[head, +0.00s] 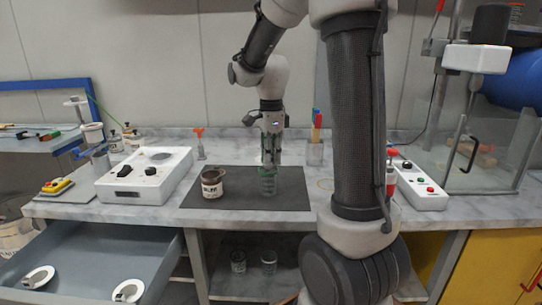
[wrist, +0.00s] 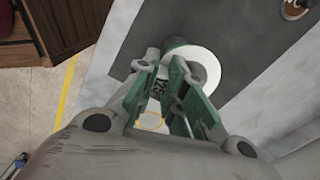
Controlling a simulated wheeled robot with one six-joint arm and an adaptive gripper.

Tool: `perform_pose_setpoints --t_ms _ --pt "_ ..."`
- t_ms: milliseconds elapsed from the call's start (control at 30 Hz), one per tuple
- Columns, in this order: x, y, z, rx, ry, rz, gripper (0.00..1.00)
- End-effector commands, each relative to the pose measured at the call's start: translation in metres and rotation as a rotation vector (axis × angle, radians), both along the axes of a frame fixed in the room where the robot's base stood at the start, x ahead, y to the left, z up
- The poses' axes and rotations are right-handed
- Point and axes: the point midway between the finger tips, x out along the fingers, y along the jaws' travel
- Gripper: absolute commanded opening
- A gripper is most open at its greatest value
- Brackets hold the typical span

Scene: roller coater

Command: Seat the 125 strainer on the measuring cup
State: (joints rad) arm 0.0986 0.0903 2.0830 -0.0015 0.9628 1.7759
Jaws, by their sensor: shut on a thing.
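My gripper (head: 268,163) points down over the dark mat in the head view and is shut on the strainer.
A labelled can with brown contents (head: 212,184) stands on the dark mat (head: 240,201), left of my gripper. A white control box (head: 145,178) sits farther left. The mat's front is clear. An open drawer (head: 90,255) juts out below.

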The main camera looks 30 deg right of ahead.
Motion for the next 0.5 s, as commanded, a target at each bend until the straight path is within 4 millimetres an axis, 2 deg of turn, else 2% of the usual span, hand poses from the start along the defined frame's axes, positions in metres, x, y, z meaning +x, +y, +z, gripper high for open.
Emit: perform_pose_setpoints --t_ms 500 --pt "0.0001 0.0 -0.0098 0.0 0.0 0.0 0.0"
